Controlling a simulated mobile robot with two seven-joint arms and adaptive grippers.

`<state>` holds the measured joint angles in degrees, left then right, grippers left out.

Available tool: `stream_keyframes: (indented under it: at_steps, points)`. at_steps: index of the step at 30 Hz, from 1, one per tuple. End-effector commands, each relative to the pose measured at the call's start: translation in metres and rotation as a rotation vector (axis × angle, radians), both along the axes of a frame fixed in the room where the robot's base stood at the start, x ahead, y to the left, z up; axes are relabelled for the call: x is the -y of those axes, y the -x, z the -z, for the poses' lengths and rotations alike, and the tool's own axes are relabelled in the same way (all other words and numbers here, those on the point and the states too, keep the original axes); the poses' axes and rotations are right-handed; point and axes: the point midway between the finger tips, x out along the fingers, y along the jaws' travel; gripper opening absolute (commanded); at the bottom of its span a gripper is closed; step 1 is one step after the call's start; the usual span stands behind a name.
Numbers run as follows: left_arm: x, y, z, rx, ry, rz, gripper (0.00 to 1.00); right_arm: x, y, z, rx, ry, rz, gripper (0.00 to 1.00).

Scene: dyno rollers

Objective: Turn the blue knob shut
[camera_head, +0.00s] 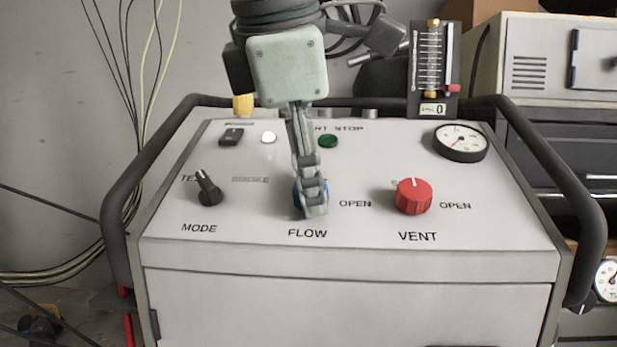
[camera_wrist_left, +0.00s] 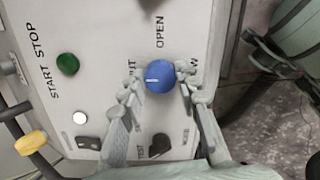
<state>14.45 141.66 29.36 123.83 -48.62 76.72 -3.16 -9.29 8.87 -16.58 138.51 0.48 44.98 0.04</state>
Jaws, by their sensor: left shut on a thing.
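The blue knob (camera_head: 297,196) is on the sloping panel above the FLOW label, mostly hidden behind my left gripper (camera_head: 313,205) in the head view. In the left wrist view the blue knob (camera_wrist_left: 160,76) shows clearly, between the two fingers of my left gripper (camera_wrist_left: 160,80). The fingers are shut on it from both sides. Its white mark points to the left of the wrist picture, away from the FLOW lettering. A label beside the left finger is partly hidden; OPEN stands to the knob's right in the head view.
A red VENT knob (camera_head: 413,196) stands to the right and a black MODE switch (camera_head: 208,188) to the left. A green button (camera_head: 328,141) and a round gauge (camera_head: 460,141) are behind. A dark tubular rail (camera_head: 150,165) borders the panel.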

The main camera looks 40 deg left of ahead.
Motion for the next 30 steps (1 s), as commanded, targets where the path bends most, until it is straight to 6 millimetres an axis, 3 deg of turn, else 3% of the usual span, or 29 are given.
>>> stream_keyframes:
  at_steps: [4, 5, 9, 20, 30]
  points:
    - [0.000, 0.000, 0.000, -0.001, 0.002, 0.000, 0.03, 0.000, 0.001, -0.001, 0.006, 0.001, 0.000, 0.00]
    - [0.000, 0.000, 0.000, -0.001, 0.002, 0.000, 0.34, 0.000, 0.001, -0.002, 0.007, 0.001, 0.000, 0.00]
    - [0.000, 0.000, 0.000, 0.000, 0.001, 0.001, 0.51, 0.000, 0.001, -0.002, 0.010, 0.000, 0.000, 0.00]
    - [0.001, 0.001, -0.004, 0.002, 0.001, 0.001, 0.52, 0.001, 0.002, -0.001, 0.002, -0.009, -0.001, 0.00]
    - [0.010, 0.028, -0.058, 0.006, 0.002, 0.001, 0.52, 0.000, 0.001, -0.001, 0.003, -0.005, -0.001, 0.00]
